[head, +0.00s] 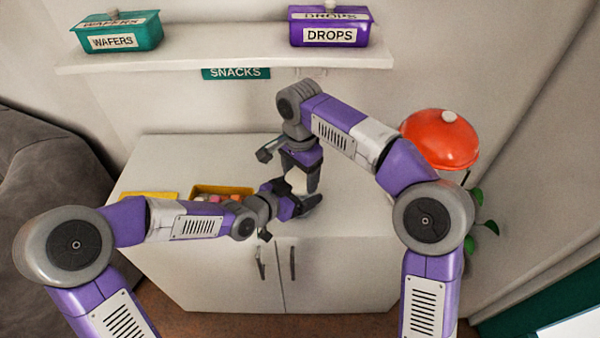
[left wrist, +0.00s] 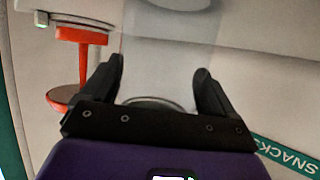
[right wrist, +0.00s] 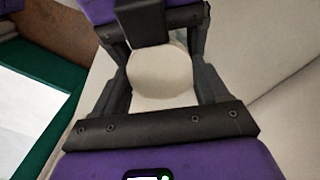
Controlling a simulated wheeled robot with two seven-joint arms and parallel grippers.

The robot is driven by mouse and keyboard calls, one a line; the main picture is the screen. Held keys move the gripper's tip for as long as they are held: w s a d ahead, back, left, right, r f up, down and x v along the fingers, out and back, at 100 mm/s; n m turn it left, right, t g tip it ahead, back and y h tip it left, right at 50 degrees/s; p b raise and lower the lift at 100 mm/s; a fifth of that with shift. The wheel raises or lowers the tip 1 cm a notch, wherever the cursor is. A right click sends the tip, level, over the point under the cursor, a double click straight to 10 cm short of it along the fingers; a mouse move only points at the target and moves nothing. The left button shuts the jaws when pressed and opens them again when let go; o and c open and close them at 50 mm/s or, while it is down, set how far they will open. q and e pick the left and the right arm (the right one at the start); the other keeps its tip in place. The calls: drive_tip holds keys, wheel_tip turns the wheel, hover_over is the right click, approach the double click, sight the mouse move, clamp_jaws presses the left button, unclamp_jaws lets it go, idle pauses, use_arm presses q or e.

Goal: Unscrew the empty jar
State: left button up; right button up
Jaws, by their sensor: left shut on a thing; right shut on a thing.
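The jar stands on the white cabinet top between my two grippers; most of it is hidden behind them. Its pale, cream round lid (right wrist: 160,78) shows in the right wrist view between the fingers, and a pale bit of the jar (head: 297,181) shows in the head view. My right gripper (head: 300,182) reaches down from above and is shut on the lid. My left gripper (head: 305,204) comes in from the left, lower down, and is shut on the jar body. In the left wrist view, a clear, see-through body (left wrist: 158,103) sits between the fingers.
A yellow-edged tray with small coloured pieces (head: 222,190) and another yellow tray (head: 150,195) lie left, partly behind my left arm. A red lamp (head: 440,138) and a plant (head: 482,232) stand right. Above, a shelf (head: 230,58) holds the WAFERS (head: 115,40) and DROPS (head: 330,35) boxes.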

drive_tip(key=n, duration=0.6)
drive_tip(key=shift+n, duration=0.4)
drive_tip(key=o, duration=1.2)
drive_tip(key=shift+c, duration=0.2)
drive_tip(key=shift+r, duration=2.3)
drive_tip(key=shift+c, duration=0.3)
wheel_tip(320, 180, up, 2)
drive_tip(key=m, duration=0.4)
drive_tip(key=shift+r, duration=0.1)
drive_tip(key=r+m, duration=0.1)
drive_tip(key=m, duration=0.1)
drive_tip(key=shift+m, duration=0.3)
drive_tip(key=shift+f, duration=3.9)
drive_tip(key=shift+c, duration=0.4)
